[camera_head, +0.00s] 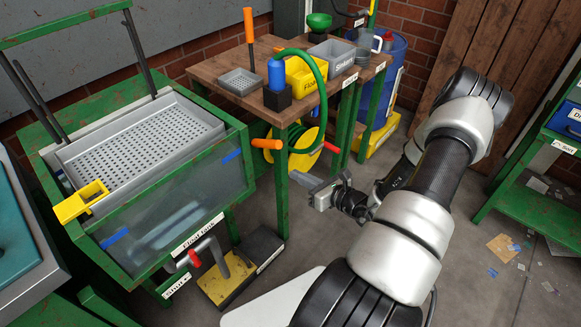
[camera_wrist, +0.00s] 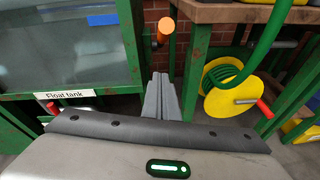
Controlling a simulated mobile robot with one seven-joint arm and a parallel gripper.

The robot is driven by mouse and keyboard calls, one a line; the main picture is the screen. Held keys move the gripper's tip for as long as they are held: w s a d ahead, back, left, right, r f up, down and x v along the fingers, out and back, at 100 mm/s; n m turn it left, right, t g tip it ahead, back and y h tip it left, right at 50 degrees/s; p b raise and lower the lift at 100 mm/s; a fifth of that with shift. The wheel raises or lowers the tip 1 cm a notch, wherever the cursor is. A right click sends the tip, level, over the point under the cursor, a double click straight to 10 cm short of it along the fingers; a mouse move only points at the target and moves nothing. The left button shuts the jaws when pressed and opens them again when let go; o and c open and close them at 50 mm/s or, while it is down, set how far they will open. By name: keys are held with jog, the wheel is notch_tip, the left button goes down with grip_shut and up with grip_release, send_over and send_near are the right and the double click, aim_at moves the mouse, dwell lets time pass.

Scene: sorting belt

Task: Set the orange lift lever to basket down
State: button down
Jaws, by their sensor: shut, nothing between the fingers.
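An orange-gripped handle (camera_head: 267,144) sticks out between the float tank and the wooden table; it also shows nearly end-on in the wrist view (camera_wrist: 166,28). A taller upright orange grip on a dark stem (camera_head: 249,27) stands at the table's back left. No label shows which is the lift lever. The grey perforated basket (camera_head: 140,138) sits at the top of the float tank (camera_head: 170,207). My gripper (camera_head: 314,190) is shut and empty, in front of the table leg and apart from both handles; its fingers (camera_wrist: 161,88) point toward the gap beside the tank.
A yellow hose reel (camera_head: 301,140) with a red-orange crank (camera_head: 331,147) is beside the table leg (camera_head: 281,190). A pipe with a red handle (camera_head: 194,259) and a low yellow-topped block (camera_head: 227,277) stand below the tank.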

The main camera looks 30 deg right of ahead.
jog(key=w+a+r+b, duration=0.1)
jog(key=w+a, duration=0.1)
jog(key=w, duration=0.8)
jog(key=shift+a+r, duration=0.15)
jog(key=shift+a, duration=0.05)
jog(key=shift+w, duration=0.1)
